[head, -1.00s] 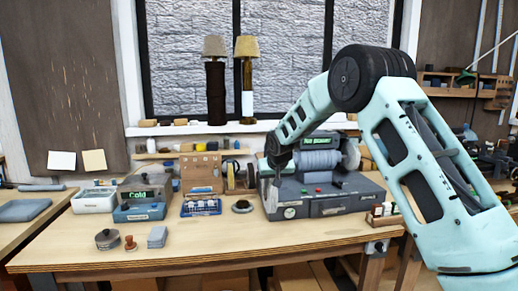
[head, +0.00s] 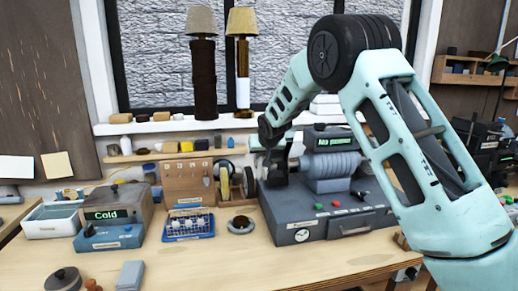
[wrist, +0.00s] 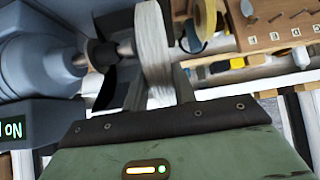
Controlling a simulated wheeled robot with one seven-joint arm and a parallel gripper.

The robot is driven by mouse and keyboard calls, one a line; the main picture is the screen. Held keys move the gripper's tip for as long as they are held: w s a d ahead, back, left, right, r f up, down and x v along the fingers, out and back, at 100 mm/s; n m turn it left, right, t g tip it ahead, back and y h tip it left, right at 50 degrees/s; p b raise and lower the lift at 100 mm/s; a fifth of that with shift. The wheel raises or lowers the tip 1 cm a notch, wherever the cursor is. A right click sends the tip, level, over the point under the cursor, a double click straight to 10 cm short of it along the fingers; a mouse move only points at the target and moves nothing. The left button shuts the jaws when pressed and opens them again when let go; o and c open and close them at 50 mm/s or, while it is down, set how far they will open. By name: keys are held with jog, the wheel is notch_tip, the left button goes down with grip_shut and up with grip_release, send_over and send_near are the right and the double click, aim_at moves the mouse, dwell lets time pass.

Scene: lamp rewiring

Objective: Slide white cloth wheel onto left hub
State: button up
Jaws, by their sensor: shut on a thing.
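The white cloth wheel (wrist: 151,50) is upright and edge-on in the wrist view. My gripper (wrist: 157,92) is shut on its lower part, one finger on each side. The left hub (wrist: 108,52) is a short metal spindle with a dark flange, reaching from the blue-grey polishing machine to the wheel's machine-side face. The wheel is in line with it; I cannot tell how far the spindle enters the wheel. In the head view my gripper (head: 273,160) is at the left end of the machine (head: 330,170); the wheel and left hub are not distinguishable there.
A blue tray (head: 188,226) and a small round dish (head: 240,224) sit in front. The front bench strip (head: 210,268) is mostly clear.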

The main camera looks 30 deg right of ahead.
jog(key=shift+w+f, duration=0.1)
jog(key=shift+w, duration=0.15)
jog(key=shift+s+d+f+b, duration=0.15)
jog(key=shift+f+b, duration=0.2)
jog(key=shift+f, duration=0.3)
jog(key=shift+w+d+f+b, duration=0.1)
jog(key=shift+f+b, duration=0.25)
jog(key=shift+f, duration=0.3)
jog(key=shift+s+d, duration=0.15)
jog(key=shift+d, duration=0.15)
jog(key=shift+s+r, duration=0.1)
jog(key=shift+d, duration=0.2)
jog(key=shift+s+d, duration=0.15)
jog(key=shift+d, duration=0.25)
jog(key=shift+d, duration=0.15)
jog(key=shift+s+d, duration=0.15)
jog(key=shift+d, duration=0.25)
